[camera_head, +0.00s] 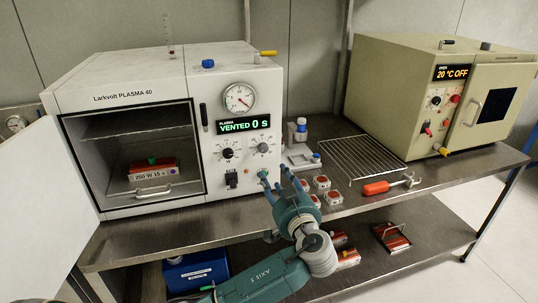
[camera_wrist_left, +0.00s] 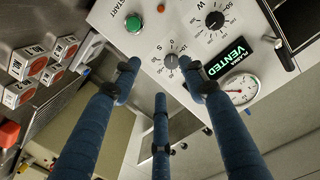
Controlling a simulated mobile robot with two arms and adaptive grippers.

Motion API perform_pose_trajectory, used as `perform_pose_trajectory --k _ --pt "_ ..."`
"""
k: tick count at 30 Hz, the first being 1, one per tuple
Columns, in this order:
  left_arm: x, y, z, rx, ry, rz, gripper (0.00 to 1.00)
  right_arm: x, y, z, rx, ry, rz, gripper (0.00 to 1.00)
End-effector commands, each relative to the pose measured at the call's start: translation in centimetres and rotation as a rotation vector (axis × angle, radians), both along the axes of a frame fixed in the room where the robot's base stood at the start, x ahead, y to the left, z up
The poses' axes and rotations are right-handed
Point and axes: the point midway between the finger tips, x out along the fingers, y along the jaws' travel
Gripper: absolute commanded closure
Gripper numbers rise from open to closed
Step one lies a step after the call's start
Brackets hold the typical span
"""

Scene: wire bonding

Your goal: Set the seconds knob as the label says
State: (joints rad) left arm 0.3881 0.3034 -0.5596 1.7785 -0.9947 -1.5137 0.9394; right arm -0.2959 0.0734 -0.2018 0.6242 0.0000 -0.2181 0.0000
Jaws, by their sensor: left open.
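The plasma machine (camera_head: 110,77) is at the left with its chamber door open. Its display (camera_head: 244,124) reads VENTED 0 S. The seconds knob (camera_head: 263,147) is a small round dial right of the power knob (camera_head: 227,153). In the left wrist view, the seconds knob (camera_wrist_left: 171,61) is beyond the fingertips, close to the right-hand finger; I cannot read its setting. A label (camera_head: 153,176) inside the chamber reads 250 W 15 s. My left gripper (camera_head: 276,176) is open and empty, below the seconds knob. It also shows in the left wrist view (camera_wrist_left: 157,75). My right gripper is not in view.
A green START button (camera_wrist_left: 134,23) sits beside the seconds knob, near the left fingertip. Small red-and-white boxes (camera_head: 321,182), a wire rack (camera_head: 362,157) and an orange-handled tool (camera_head: 378,187) lie on the bench right of the machine. A beige oven (camera_head: 400,75) stands further right.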

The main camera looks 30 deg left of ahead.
Motion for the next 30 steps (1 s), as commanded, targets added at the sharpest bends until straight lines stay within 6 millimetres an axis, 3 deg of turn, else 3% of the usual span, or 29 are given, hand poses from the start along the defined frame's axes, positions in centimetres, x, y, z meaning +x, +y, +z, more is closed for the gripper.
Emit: perform_pose_trajectory --k 2,5,21,30 --pt "0.4 0.3 1.9 0.019 -0.058 0.015 0.57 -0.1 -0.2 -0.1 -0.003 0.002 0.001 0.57" --pt "0.8 0.7 2.7 0.027 -0.081 0.021 0.57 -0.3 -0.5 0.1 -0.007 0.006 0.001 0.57" --pt "6.6 7.5 2.7 0.025 -0.074 0.02 0.57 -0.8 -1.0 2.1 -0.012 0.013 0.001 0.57" --pt "7.5 8.5 2.4 0.023 -0.075 0.019 0.57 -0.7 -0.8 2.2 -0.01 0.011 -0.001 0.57"
